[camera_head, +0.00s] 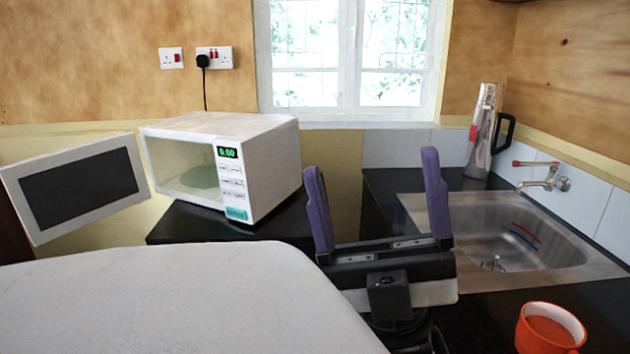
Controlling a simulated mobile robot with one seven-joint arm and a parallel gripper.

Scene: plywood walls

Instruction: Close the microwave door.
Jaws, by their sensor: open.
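The microwave (262,168) is a white box on a black counter, left of the middle. Its display is lit green and a plate shows inside. Its door (75,188), a white frame around a dark pane, stands wide open, swung out to the left. My gripper (375,175) has two purple fingers pointing up and spread apart. It is open and empty, to the right of the microwave and nearer to me, well away from the door. The door's hinge side is close to the microwave's left front edge.
A metal sink (590,248) with a tap (545,178) lies to the right. A steel flask (483,130) stands behind it, and an orange mug (549,329) stands at the front right. A large white part of my own body covers the lower left. A window is at the back.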

